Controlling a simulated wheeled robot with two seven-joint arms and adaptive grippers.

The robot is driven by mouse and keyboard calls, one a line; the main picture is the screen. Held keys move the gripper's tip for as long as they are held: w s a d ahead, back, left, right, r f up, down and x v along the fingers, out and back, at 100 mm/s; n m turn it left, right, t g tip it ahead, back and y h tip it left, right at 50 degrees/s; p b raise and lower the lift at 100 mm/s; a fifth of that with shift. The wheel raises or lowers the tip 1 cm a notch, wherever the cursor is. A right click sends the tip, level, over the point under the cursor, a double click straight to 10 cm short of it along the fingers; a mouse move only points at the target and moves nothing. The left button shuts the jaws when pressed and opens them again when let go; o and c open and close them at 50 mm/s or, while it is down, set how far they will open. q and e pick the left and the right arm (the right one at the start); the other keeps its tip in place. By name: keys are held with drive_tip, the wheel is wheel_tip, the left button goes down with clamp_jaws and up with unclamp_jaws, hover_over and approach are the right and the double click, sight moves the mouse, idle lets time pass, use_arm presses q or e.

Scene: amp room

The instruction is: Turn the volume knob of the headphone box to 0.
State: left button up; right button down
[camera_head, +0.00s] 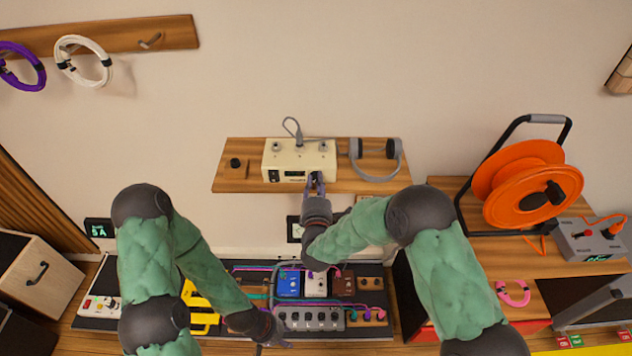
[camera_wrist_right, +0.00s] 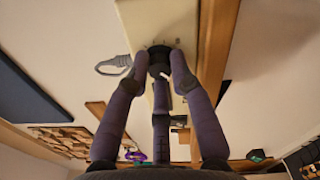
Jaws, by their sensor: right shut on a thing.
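The headphone box (camera_head: 285,157) is a cream box with a small dark display, standing on a wooden wall shelf (camera_head: 228,182). My right gripper (camera_head: 316,184) is at the right part of its front face. In the right wrist view, my right gripper's purple fingers (camera_wrist_right: 161,68) are shut on a dark round knob (camera_wrist_right: 159,54) on the cream face (camera_wrist_right: 158,20). In the head view the fingers hide the knob, so its pointer cannot be read; the display digits are too small to read. My left gripper (camera_head: 270,338) is low, near the pedalboard, its fingers unclear.
Grey headphones (camera_head: 385,160) lie on the shelf right of the box, and a small black knob-like thing (camera_head: 235,163) is at its left. A grey cable (camera_head: 294,128) rises behind the box. Below is a pedalboard (camera_head: 310,318); an orange cable reel (camera_head: 525,185) stands at right.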

drive_tip(key=shift+s+d+f+n, duration=0.1)
drive_tip(key=shift+f+n, duration=0.15)
drive_tip(key=shift+n, duration=0.15)
drive_tip(key=c, duration=1.2)
unclamp_jaws()
drive_tip(key=shift+o, duration=0.5)
drive_tip(key=shift+r, duration=0.15)
drive_tip(key=s, duration=1.2)
drive_tip(key=shift+w+d+f, duration=0.1)
drive_tip(key=shift+f, duration=0.1)
